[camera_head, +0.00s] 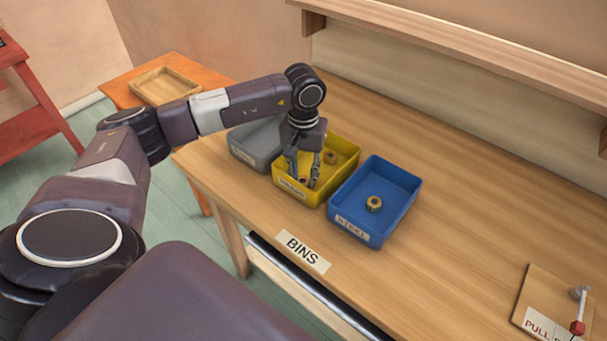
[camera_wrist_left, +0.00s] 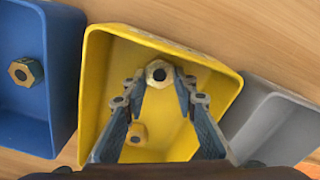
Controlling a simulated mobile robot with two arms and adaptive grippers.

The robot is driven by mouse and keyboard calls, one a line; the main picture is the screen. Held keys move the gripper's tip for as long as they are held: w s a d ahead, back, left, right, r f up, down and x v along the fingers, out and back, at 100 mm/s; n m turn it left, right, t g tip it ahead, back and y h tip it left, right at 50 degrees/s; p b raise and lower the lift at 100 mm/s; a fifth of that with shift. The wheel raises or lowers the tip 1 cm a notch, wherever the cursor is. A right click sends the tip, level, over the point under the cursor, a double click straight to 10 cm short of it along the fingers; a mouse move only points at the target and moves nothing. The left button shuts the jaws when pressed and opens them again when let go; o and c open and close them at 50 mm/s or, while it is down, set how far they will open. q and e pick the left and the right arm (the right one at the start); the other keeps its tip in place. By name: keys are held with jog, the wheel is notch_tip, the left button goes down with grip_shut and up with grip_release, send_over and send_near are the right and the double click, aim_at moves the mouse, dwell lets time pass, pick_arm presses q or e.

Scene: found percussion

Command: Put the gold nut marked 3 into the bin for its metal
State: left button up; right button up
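My left gripper (camera_head: 303,184) reaches down into the yellow bin (camera_head: 345,143), its fingers apart. A gold nut (camera_wrist_left: 158,73) shows between or just below its fingertips in the left wrist view; I cannot tell whether they touch it. A second gold nut (camera_head: 331,157) lies in the same bin, towards the back; it also shows in the left wrist view (camera_wrist_left: 136,134). A third gold nut (camera_head: 375,204) lies in the blue bin (camera_head: 350,226), whose label seems to read NICKEL. No number is legible on any nut. The yellow bin's label is too small to read. My right gripper is out of view.
A grey bin (camera_head: 243,152) stands left of the yellow one, partly hidden by my arm. A BINS label (camera_head: 302,254) is at the table's front edge. A wooden tray (camera_head: 165,85) sits on a side table. A board with a red-tipped lever (camera_head: 578,327) is at right.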

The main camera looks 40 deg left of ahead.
aim_at(304, 178)
pick_arm(q)
jog(key=o, duration=0.4)
jog(key=shift+r, duration=0.1)
jog(key=shift+r+p, duration=0.25)
jog(key=shift+p, duration=0.05)
notch_tip(304, 178, up, 12)
jog(key=b, duration=0.3)
jog(key=shift+f, duration=0.15)
